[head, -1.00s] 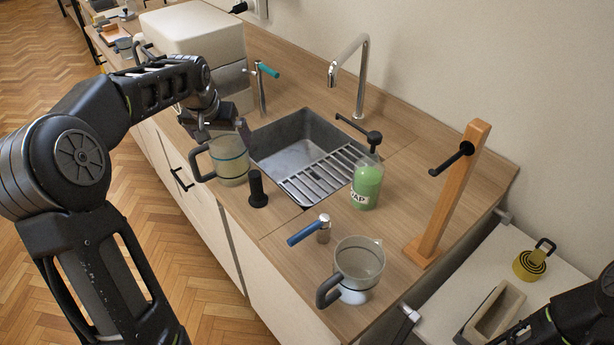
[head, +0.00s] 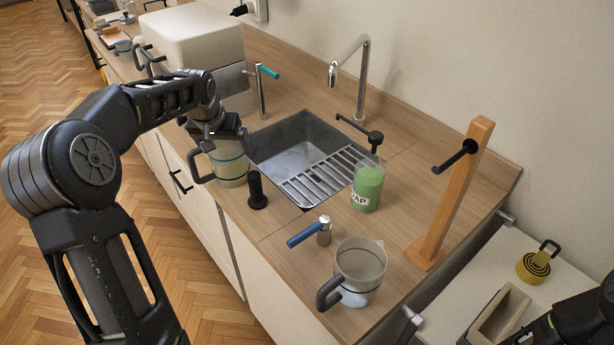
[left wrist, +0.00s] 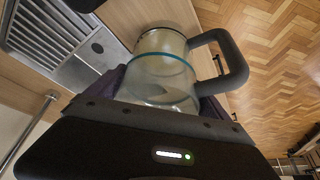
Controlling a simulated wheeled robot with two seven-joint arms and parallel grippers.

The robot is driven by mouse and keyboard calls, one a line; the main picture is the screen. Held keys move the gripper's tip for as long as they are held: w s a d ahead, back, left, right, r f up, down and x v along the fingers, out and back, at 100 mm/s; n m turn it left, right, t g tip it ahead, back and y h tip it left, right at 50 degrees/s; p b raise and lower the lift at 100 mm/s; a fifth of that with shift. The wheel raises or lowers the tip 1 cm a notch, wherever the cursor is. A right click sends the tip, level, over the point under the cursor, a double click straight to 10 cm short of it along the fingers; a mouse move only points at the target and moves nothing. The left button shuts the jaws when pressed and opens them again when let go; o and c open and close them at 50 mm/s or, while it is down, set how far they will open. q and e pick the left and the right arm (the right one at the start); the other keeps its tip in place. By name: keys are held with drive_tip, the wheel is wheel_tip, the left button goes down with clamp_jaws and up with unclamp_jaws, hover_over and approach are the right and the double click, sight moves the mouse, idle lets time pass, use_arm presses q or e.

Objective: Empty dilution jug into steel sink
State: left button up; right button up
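A clear jug (head: 232,172) with a teal band, a dark handle and some pale yellowish liquid stands on the counter, just left of the steel sink (head: 279,138). It also shows in the left wrist view (left wrist: 160,72), upright, with its handle toward the right. My left gripper (head: 226,140) is at the jug's upper part, its open fingers on either side of it; whether the pads touch the jug cannot be told. A second clear jug (head: 361,262) with a dark handle stands at the counter's front end. My right gripper is out of view; only part of my right arm shows at bottom right.
A slatted rack (head: 318,176) covers the sink's near part. Around it stand a tall faucet (head: 362,75), a green soap bottle (head: 368,187), a black post (head: 256,190), a blue-handled tap (head: 310,233) and a wooden stand (head: 455,195).

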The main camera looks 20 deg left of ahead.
use_arm(q)
drive_tip(key=c, duration=0.7)
wheel_tip(320, 180, up, 5)
drive_tip(key=p, duration=0.3)
drive_tip(key=o, duration=0.9)
drive_tip(key=c, duration=1.4)
